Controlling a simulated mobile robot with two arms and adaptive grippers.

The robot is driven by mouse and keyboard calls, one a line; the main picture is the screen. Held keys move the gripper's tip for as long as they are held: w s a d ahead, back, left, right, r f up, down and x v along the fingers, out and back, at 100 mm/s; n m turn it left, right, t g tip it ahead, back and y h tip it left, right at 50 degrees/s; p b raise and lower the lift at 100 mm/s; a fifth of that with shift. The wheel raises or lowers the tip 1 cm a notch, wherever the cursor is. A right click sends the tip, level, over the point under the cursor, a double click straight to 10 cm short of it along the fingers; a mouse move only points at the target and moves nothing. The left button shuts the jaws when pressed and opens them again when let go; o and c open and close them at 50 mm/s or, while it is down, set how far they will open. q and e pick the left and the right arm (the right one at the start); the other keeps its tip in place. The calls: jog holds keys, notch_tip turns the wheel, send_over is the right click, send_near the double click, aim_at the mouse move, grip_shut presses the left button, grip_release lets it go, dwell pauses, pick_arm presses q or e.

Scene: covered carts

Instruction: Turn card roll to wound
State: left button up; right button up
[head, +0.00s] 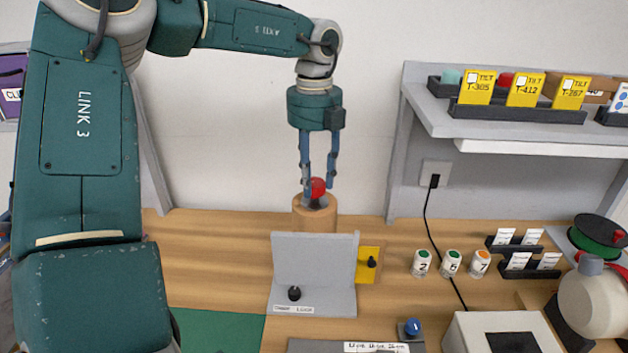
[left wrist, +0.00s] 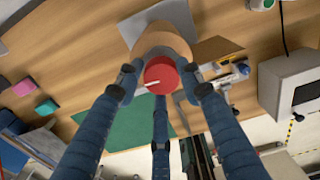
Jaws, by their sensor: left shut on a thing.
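The card roll (head: 315,217) is a tan upright cylinder at the back of the wooden bench, near the wall. A red knob (head: 318,187) sits on its top. My left gripper (head: 318,181) comes straight down over the roll, its fingers closed around the red knob. In the left wrist view the red knob (left wrist: 161,75) sits between the blue fingers, with a white pointer line towards the left. The tan roll (left wrist: 162,40) shows behind it, partly hidden by the knob and fingers. My right gripper is not in view.
A grey angled panel (head: 315,260) with a black knob stands just in front of the roll. A yellow plate (head: 369,265) is beside it. Several numbered cylinders (head: 451,263) stand to the right. A grey shelf (head: 480,118) carries yellow cards. Bare bench lies left of the roll.

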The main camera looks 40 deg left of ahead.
pick_arm(q)
jog(key=m, duration=0.4)
jog(key=shift+w+a+r+m, duration=0.1)
jog(key=shift+w+r+m, duration=0.15)
jog(key=shift+w+m, duration=0.05)
jog(key=m, duration=0.3)
jog(key=shift+m, duration=0.3)
jog(key=m, duration=0.4)
jog(key=shift+d+m, duration=0.15)
jog(key=shift+m, duration=0.9)
jog(key=shift+d+m, duration=0.1)
jog(key=shift+m, duration=0.95)
jog(key=shift+p, duration=0.3)
jog(key=o, duration=1.1)
jog(key=shift+f, duration=0.1)
jog(key=shift+d+f, duration=0.1)
jog(key=shift+d, duration=0.1)
